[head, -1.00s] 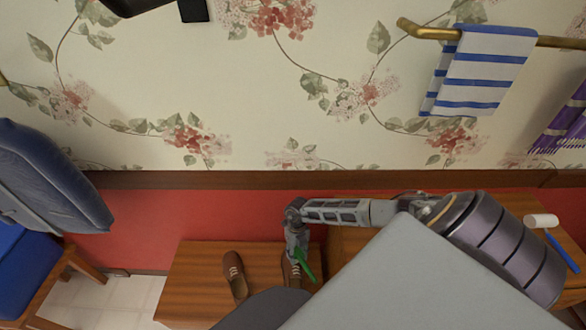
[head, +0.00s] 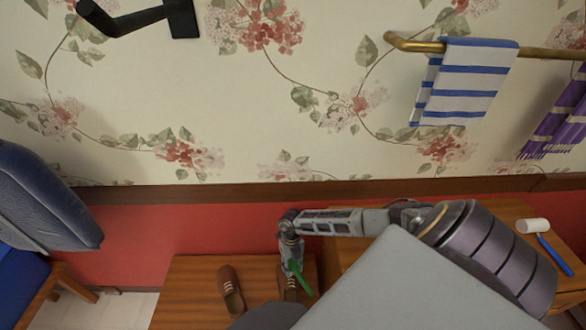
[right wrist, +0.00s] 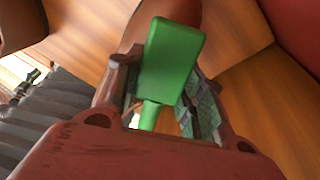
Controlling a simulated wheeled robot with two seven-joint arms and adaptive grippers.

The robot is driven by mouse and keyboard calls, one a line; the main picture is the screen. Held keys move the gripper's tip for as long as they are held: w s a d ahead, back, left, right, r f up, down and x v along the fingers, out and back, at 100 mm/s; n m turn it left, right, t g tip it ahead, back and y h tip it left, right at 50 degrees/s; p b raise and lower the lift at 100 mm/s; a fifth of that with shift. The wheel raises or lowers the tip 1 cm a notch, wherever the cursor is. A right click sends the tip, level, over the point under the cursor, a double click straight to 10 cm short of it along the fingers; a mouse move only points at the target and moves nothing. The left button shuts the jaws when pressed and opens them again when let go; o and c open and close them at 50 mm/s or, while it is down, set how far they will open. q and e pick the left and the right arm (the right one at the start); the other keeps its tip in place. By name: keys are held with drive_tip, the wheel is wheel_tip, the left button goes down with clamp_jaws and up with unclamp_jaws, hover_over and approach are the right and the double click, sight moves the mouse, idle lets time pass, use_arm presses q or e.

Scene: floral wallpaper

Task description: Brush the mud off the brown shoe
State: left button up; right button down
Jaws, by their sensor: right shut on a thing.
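Two brown shoes with pale laces are on a wooden bench top (head: 185,295). The left shoe (head: 231,288) is in plain view. The right shoe (head: 291,290) is partly hidden by my right gripper. My right gripper (head: 293,266) is shut on a green brush (head: 302,280), which is over or against the right shoe; I cannot tell whether they touch. In the right wrist view the brush (right wrist: 172,60) sits between the fingers, with a brown shoe (right wrist: 182,12) behind it. No mud can be made out. My left gripper is not in view.
A striped towel (head: 462,85) hangs on a brass rail (head: 405,43). A blue padded chair (head: 45,200) stands at left. A black wall hook (head: 140,18) is above.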

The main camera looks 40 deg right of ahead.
drive_tip(key=shift+w+a, duration=0.55)
drive_tip(key=shift+a, duration=0.25)
drive_tip(key=shift+w+a+r, duration=0.1)
drive_tip(key=shift+w+a, duration=0.45)
drive_tip(key=shift+a, duration=0.05)
drive_tip(key=shift+b, duration=0.3)
